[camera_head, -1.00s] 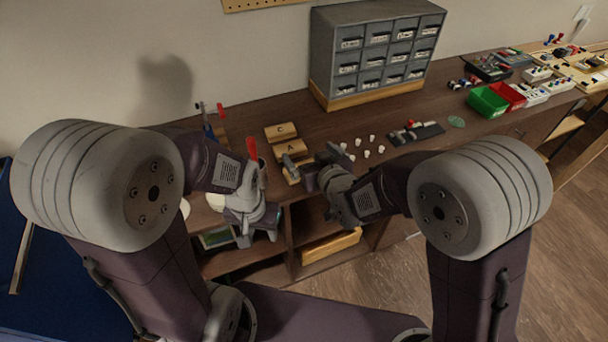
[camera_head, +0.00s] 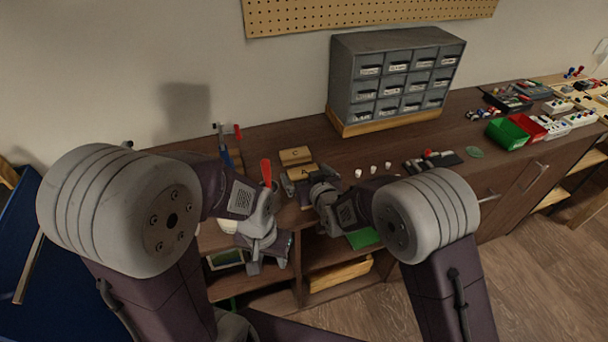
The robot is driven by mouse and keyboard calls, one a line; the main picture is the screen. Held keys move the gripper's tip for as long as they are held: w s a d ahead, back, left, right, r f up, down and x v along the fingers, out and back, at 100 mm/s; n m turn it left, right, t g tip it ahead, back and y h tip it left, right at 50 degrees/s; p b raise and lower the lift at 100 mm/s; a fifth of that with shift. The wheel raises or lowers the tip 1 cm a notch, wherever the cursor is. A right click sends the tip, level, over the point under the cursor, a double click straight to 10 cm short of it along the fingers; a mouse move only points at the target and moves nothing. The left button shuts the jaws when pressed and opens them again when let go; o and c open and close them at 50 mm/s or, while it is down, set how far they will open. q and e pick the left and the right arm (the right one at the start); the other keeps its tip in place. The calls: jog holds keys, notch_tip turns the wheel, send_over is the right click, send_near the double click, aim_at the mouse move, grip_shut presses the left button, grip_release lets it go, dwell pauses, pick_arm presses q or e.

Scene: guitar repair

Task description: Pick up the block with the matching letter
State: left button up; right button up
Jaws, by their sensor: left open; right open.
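Wooden letter blocks stand in a row on the brown workbench (camera_head: 270,133). The back block (camera_head: 296,156) showed a C earlier; its letter is hard to read now. The block in front of it (camera_head: 303,172) appears to bear an A. A further block is mostly hidden behind my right gripper. My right gripper (camera_head: 292,187) is open, at the front left of the A block; I cannot tell whether it touches a block. My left gripper (camera_head: 264,262) is open and empty, lower down in front of the bench edge, pointing downward.
A grey drawer cabinet (camera_head: 397,75) stands behind the blocks. Several white knobs (camera_head: 373,169) lie right of them. A red-handled tool (camera_head: 266,170) stands close to my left wrist. Green (camera_head: 507,134) and red bins sit further right.

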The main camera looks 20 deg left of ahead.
aim_at(306, 175)
jog(key=shift+s+r, duration=0.1)
jog(key=c, duration=1.3)
jog(key=shift+r+p, duration=0.35)
jog(key=shift+r, duration=1.6)
jog(key=s+d+r, duration=0.1)
jog(key=d+r, duration=0.2)
jog(key=d, duration=0.2)
jog(key=s+d+r+p, duration=0.1)
jog(key=d+r, duration=0.3)
jog(key=d, duration=0.2)
jog(key=shift+s+d, duration=0.15)
jog(key=shift+d, duration=0.15)
